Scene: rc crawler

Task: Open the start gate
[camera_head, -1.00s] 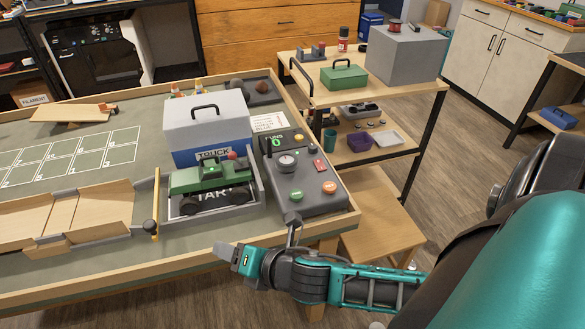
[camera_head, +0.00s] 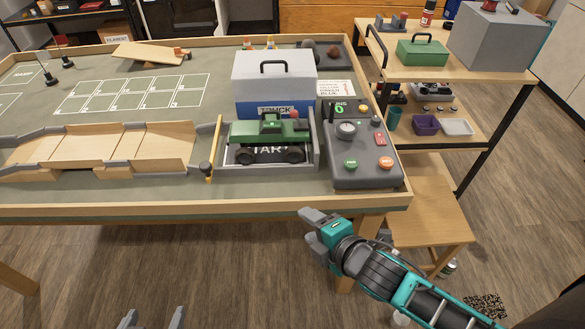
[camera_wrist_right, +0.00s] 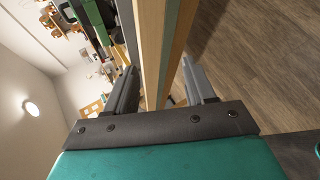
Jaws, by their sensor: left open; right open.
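The start gate is a yellow bar (camera_head: 216,140) with a dark knob (camera_head: 206,168) at its near end. It stands across the left side of the start bay (camera_head: 312,150), between the bay and the wooden ramp track (camera_head: 100,150). A green truck (camera_head: 265,135) sits in the bay, to the right of the bar. My right gripper (camera_head: 314,230) is open and empty in front of the table's front edge, to the right of the gate. My left gripper (camera_head: 152,320) is open at the bottom edge; only its fingertips show. The right wrist view shows my right fingers (camera_wrist_right: 160,88) with the table edge beyond.
A control box (camera_head: 360,160) with green and orange buttons stands right of the bay. A grey and blue toolbox (camera_head: 274,80) is behind the truck. The table's raised wooden rim (camera_head: 150,213) runs along the front. A wooden cart (camera_head: 450,82) stands at the right.

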